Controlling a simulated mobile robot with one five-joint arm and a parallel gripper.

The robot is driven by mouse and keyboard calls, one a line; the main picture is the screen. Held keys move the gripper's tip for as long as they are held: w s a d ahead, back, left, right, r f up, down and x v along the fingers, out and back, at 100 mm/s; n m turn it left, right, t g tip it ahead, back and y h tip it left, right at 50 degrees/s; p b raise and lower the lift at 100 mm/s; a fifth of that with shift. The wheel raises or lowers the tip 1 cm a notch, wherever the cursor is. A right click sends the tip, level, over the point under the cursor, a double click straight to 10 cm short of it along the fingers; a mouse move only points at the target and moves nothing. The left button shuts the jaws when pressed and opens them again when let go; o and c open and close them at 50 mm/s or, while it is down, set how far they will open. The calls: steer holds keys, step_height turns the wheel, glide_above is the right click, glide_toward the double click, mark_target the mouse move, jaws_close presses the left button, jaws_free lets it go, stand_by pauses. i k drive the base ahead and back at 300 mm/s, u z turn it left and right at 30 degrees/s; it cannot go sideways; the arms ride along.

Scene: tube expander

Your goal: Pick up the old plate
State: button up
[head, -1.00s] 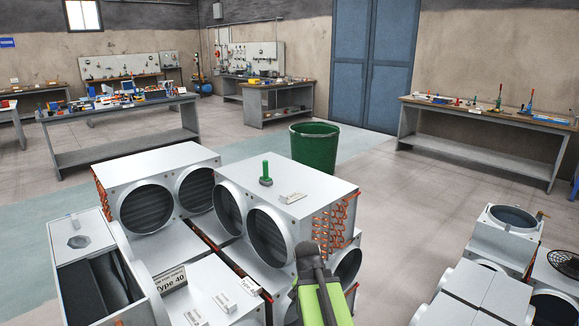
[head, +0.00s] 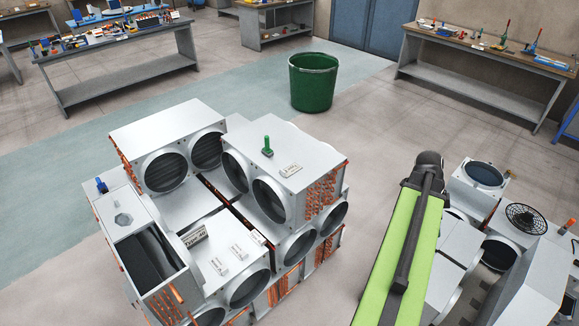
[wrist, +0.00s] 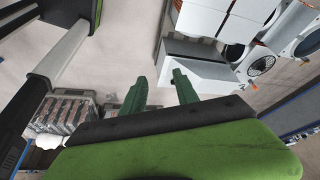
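Several small pale label plates rest on the grey metal units in the head view. A larger plate reading "Type 40" (head: 194,236) stands tilted at the left. Two small plates, a front one (head: 219,265) and one behind it (head: 239,251), lie on the front unit. Another plate (head: 290,170) lies on the upper right unit, next to a green-handled tool (head: 267,146). I cannot tell which is the old plate. My gripper (wrist: 160,76) shows two green fingers apart and empty in the wrist view. Its fingers are not clearly visible in the head view.
Stacked units with round openings (head: 165,171) fill the centre. More units (head: 484,174) stand at the right, partly behind my green arm. A green bin (head: 312,82) and workbenches (head: 120,62) stand farther back. Open floor lies between them.

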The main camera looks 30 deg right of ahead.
mark_target(288, 171)
steer(key=u, duration=0.3)
steer(key=k, duration=0.5)
steer(key=z, duration=1.25)
steer(key=i, duration=1.7)
steer(key=u, duration=0.65)
steer(key=k, duration=0.1)
steer(key=u, duration=2.5)
